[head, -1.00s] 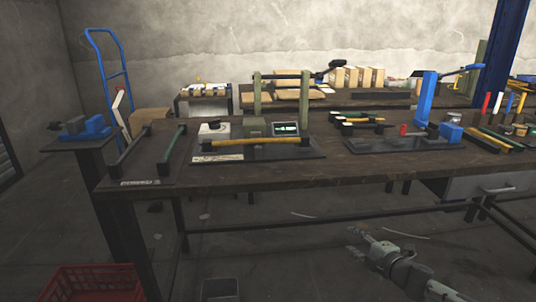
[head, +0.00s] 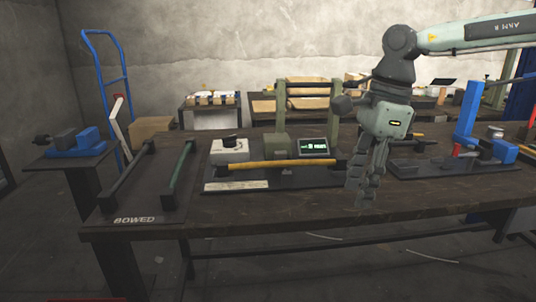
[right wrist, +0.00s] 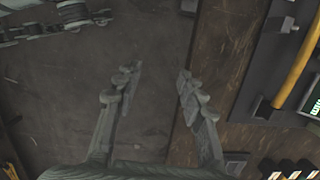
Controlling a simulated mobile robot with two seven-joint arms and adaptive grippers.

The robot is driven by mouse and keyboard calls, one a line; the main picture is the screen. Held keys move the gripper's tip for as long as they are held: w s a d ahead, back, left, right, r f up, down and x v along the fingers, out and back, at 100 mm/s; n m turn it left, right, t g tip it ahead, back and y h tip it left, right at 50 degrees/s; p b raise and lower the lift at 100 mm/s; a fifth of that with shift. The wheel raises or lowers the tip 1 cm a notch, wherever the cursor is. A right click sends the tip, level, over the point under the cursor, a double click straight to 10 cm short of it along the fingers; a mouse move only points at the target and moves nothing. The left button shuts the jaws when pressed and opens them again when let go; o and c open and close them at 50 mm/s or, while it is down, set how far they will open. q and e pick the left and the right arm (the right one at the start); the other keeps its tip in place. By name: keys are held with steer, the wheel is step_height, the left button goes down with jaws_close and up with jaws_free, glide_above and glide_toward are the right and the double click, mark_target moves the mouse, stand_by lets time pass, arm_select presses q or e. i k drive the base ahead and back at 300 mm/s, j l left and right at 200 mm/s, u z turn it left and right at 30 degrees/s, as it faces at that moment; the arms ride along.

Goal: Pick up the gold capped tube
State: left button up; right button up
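The gold tube (head: 275,164) with black end caps lies level across the front of the middle press fixture. It also shows at the right edge of the right wrist view (right wrist: 297,70). My right gripper (head: 362,188) hangs fingers-down over the bench's front part, right of the tube and apart from it. In the right wrist view its fingers (right wrist: 158,80) are spread with nothing between them. My left gripper is not in the head view; a grey jointed part (right wrist: 60,22) at the upper left of the right wrist view may belong to my left arm.
The fixture plate (head: 250,186) carries a lit display (head: 313,147) and a green upright press frame (head: 281,103). A tray marked BOWED (head: 137,207) with a dark green bar (head: 180,170) is at left. A blue press (head: 466,112) stands at right. The bench's front strip (head: 290,207) is bare.

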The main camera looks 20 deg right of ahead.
mark_target(339, 162)
steer(key=i, duration=0.9)
